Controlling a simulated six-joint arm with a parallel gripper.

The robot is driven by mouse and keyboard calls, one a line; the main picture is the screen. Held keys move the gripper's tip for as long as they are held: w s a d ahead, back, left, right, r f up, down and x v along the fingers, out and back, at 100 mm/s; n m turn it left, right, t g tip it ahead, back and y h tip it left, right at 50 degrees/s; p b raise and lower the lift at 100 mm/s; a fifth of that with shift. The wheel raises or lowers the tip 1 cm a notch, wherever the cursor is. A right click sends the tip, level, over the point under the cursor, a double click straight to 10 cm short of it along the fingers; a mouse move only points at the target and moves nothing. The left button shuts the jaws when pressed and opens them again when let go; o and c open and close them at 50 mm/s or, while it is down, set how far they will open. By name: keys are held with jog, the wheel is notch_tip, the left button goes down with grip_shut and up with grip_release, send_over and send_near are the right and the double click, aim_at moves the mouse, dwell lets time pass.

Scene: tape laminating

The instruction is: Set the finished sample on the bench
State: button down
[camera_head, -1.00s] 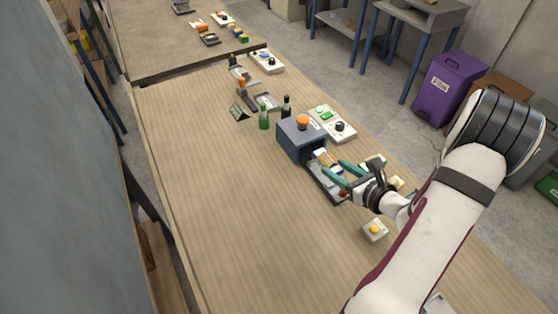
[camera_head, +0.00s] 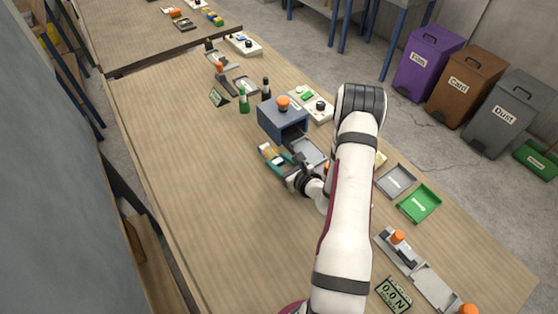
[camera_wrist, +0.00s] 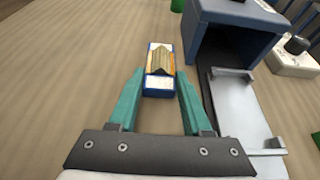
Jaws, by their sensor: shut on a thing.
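The sample (camera_wrist: 160,68) is a small block with a blue edge, a tan-gold middle and white ends. In the wrist view it sits between the tips of my gripper's teal fingers (camera_wrist: 160,92). In the head view the sample (camera_head: 269,153) shows at the tip of my gripper (camera_head: 278,160), left of the blue machine's tray. My gripper is shut on the sample. The bare wooden bench (camera_head: 190,170) lies below and to the left; I cannot tell whether the sample touches it.
A blue box-shaped machine (camera_head: 282,120) with an orange knob stands close by, its grey tray (camera_head: 308,150) sticking out. Green and dark bottles stand behind it. A grey tray (camera_head: 396,181) and a green tray (camera_head: 419,204) lie to the right. The bench's left side is clear.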

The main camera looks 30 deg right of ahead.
jog(key=shift+f, duration=0.1)
jog(key=shift+c, duration=1.7)
grip_release()
